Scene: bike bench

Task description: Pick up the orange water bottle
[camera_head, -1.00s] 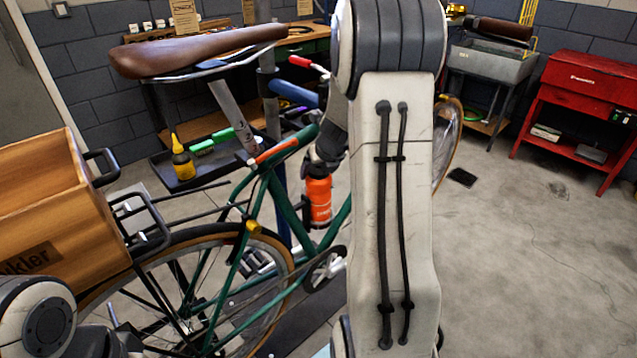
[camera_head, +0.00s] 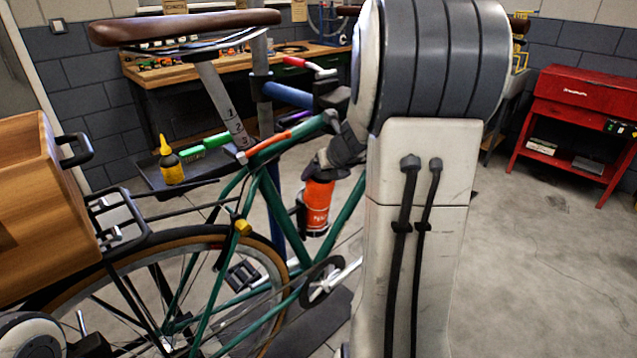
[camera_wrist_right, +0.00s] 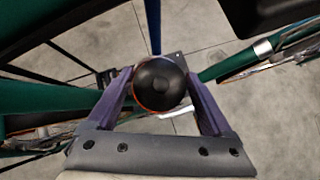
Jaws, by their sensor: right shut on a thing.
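The orange water bottle (camera_head: 318,205) is about upright beside the green tubes of the bike (camera_head: 268,200). A dark piece shows at the bottle's left side; I cannot tell whether the bottle is still seated in a holder. My right gripper (camera_head: 326,163) comes down over the bottle's top and is shut on it. In the right wrist view, the two purple fingers of my right gripper (camera_wrist_right: 160,78) stand on either side of the round black cap of the bottle (camera_wrist_right: 159,86), with a thin orange rim showing. My left gripper is not in view.
The brown saddle (camera_head: 185,27) and a wooden crate (camera_head: 30,205) are at the left. A tray (camera_head: 180,187) holds a yellow bottle (camera_head: 171,163). A workbench (camera_head: 215,65) stands behind. A red cabinet (camera_head: 575,110) is at the right, with open floor before it.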

